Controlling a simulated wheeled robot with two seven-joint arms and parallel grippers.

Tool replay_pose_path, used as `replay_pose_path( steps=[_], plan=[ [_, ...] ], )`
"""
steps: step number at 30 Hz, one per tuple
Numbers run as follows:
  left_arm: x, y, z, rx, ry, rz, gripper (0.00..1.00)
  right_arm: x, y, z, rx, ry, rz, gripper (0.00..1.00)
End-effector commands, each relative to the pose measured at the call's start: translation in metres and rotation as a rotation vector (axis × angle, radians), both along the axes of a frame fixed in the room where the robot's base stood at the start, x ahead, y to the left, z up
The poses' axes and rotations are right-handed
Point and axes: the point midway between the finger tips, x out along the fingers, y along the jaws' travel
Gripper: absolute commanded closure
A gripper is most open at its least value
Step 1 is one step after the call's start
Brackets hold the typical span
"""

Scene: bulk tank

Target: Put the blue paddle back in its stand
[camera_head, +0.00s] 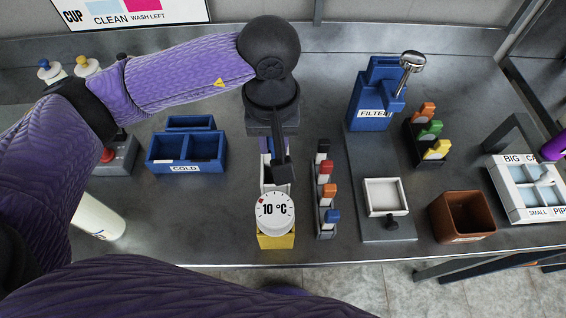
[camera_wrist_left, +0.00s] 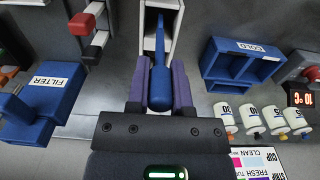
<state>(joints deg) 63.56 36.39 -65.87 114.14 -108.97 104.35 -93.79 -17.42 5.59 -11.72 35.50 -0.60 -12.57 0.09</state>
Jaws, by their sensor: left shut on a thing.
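The blue paddle (camera_wrist_left: 160,84) is between the two purple fingers of my left gripper (camera_wrist_left: 160,103) in the left wrist view. Its thick end is in the grip, and its thin part reaches between the walls of a white, open-topped holder (camera_wrist_left: 179,22), which looks like the stand. Whether the paddle rests in the holder or hangs over it I cannot tell. My right gripper does not show.
A blue COLD box (camera_head: 185,166) stands to the left. A rack of coloured blocks (camera_head: 325,190) is close on the right, then the blue FILTER unit (camera_head: 372,104), a white tray (camera_head: 387,184) and a brown pot (camera_head: 463,215). The bench edge is in front.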

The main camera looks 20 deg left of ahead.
Motion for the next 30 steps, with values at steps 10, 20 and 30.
replay_pose_path(
  steps=[10,20,30],
  plan=[
    [0.0,0.0,-0.047,0.0,-0.001,0.003,1.0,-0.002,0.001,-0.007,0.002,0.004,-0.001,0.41],
    [0.001,0.0,-0.049,0.001,-0.002,0.004,0.62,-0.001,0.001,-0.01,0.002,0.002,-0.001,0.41],
    [0.001,0.0,-0.048,0.0,-0.002,0.005,0.38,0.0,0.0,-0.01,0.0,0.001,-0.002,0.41]
  ],
)
